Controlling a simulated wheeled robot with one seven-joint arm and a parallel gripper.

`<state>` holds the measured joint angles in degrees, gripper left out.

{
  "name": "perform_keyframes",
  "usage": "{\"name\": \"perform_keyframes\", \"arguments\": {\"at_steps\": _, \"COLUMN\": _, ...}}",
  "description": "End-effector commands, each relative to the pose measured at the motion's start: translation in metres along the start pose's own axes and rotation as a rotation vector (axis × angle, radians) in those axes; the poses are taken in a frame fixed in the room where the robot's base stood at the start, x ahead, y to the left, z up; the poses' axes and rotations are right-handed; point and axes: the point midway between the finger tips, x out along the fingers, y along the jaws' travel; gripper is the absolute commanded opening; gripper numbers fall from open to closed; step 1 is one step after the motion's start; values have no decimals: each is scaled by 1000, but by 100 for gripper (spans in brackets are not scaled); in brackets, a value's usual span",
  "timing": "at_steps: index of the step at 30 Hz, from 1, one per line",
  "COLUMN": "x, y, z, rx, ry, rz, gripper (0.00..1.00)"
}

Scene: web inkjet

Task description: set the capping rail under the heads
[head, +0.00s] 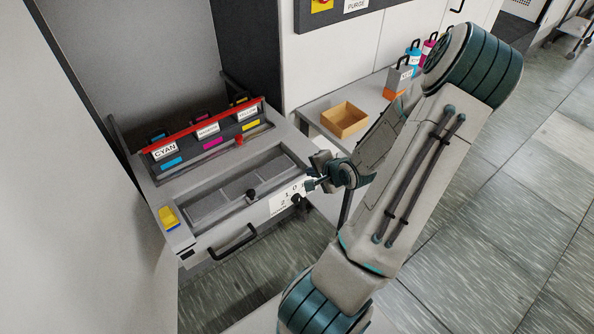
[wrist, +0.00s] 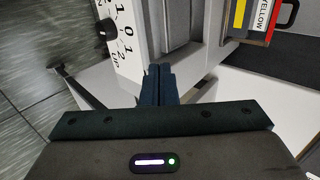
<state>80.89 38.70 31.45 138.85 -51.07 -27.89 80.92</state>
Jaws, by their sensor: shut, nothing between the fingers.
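The heads stand in a row at the back of the unit, with cyan (head: 171,161), magenta (head: 212,143) and yellow (head: 250,125) colour marks under a red bar (head: 205,125). In front of them is a recessed grey segmented strip (head: 222,197), which looks like the capping rail; its height relative to the heads is unclear. A black dial (head: 296,200) sits on the numbered white front plate and shows in the wrist view (wrist: 105,28). My gripper (head: 312,184) is shut and empty near the plate's right end.
A yellow and blue block (head: 169,217) sits on the unit's left front corner. A black handle (head: 233,243) is on the front face. The floor at right is clear.

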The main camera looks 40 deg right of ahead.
Motion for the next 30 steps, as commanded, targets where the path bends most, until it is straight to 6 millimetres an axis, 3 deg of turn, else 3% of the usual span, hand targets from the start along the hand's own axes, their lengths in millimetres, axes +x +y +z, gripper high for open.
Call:
{"name": "perform_keyframes", "arguments": {"at_steps": 8, "x": 9, "y": 1, "z": 1, "rx": -3, "ry": -2, "rz": 2, "gripper": 0}}
{"name": "perform_keyframes", "arguments": {"at_steps": 21, "x": 76, "y": 1, "z": 1, "rx": -4, "ry": -3, "rz": 3, "gripper": 0}}
{"name": "perform_keyframes", "arguments": {"at_steps": 30, "x": 99, "y": 1, "z": 0, "rx": -2, "ry": 0, "rz": 3, "gripper": 0}}
